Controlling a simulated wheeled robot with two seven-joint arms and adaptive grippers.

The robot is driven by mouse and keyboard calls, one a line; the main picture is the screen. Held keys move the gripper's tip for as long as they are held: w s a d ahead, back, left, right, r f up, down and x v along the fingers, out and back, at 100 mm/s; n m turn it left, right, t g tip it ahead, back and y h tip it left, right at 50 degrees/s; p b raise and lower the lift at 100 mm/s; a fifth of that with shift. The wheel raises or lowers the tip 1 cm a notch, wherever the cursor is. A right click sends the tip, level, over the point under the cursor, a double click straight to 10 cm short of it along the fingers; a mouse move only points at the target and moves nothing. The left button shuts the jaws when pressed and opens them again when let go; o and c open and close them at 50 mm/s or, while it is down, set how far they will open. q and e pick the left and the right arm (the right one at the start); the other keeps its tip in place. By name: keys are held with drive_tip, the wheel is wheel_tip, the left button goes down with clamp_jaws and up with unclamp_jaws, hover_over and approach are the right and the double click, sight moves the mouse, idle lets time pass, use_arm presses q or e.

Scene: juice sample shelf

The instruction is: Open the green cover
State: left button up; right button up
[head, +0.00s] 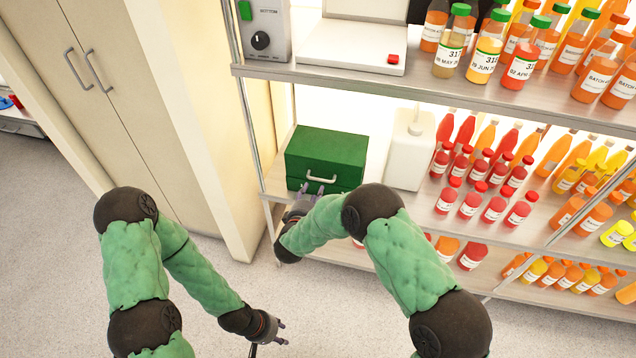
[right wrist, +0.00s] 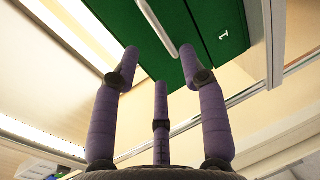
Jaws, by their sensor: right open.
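The green box (head: 324,150) with its green cover stands on the middle shelf at the left end in the head view. A pale bar handle (head: 321,178) is on its front, and the front looks closed. My right gripper (head: 313,190) is just in front of and below the handle, fingers pointing at the box. In the right wrist view the open fingers (right wrist: 160,55) are spread, with the green front (right wrist: 190,25) and the handle (right wrist: 155,28) beyond them; nothing is between the fingers. My left gripper (head: 278,333) hangs low over the floor, away from the shelf; its opening is too small to judge.
A white jug (head: 409,150) stands close to the box's right side. Several juice bottles (head: 492,185) fill the shelf further right. A metal post (head: 250,130) rises left of the box. A beige cabinet (head: 100,90) is at the left. The floor (head: 60,230) in front is clear.

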sight(319, 179)
drive_tip(key=b+x, duration=0.2)
drive_tip(key=x, duration=0.4)
drive_tip(key=shift+s+f, duration=0.1)
drive_tip(key=shift+b+x, duration=0.3)
drive_tip(key=shift+x, duration=0.55)
clamp_jaws()
